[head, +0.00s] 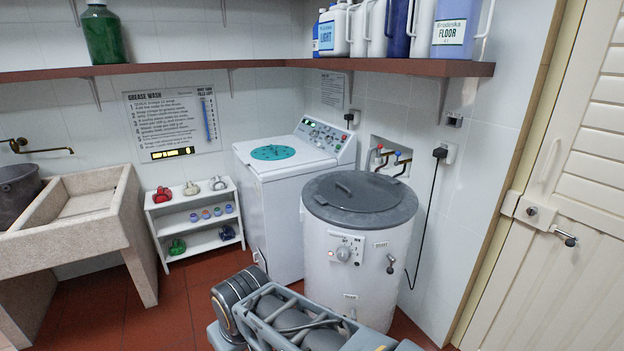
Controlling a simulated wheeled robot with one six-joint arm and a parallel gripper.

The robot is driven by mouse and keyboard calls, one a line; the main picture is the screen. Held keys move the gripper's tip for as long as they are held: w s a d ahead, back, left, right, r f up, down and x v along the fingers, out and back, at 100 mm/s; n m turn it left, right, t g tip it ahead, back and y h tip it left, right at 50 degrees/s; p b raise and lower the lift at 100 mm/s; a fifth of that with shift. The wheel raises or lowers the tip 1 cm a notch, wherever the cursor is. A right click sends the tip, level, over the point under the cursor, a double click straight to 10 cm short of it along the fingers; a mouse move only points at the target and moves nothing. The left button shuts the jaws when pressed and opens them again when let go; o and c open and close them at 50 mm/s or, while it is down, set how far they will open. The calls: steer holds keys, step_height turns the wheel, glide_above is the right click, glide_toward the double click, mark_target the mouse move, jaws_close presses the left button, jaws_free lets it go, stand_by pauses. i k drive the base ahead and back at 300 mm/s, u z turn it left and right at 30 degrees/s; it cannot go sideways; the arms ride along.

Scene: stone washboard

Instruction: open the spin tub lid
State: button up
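A white round tub (345,265) stands on the floor right of centre, with a dial and small labels on its front. Its dark grey round lid (372,201) lies flat and shut on top, with a slim handle near the left of its upper face. A small metal tap or lever (391,264) sticks out low on the tub's right front. Parts of my folded grey arm show at the bottom centre, in front of the tub's foot. I cannot make out my gripper's fingers.
A white washing machine (285,215) with a teal disc on top stands close behind the tub at left. A stone washboard sink (110,215) and low white rack (196,215) are further left. A door (560,200) is at right. Red floor (140,320) is clear at left.

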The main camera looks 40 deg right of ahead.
mark_target(363, 192)
steer(key=u, duration=0.05)
steer(key=i, duration=1.75)
steer(key=z, duration=1)
steer(key=i, duration=0.95)
steer(key=z, duration=1.4)
steer(key=i, duration=0.35)
steer(key=z, duration=0.3)
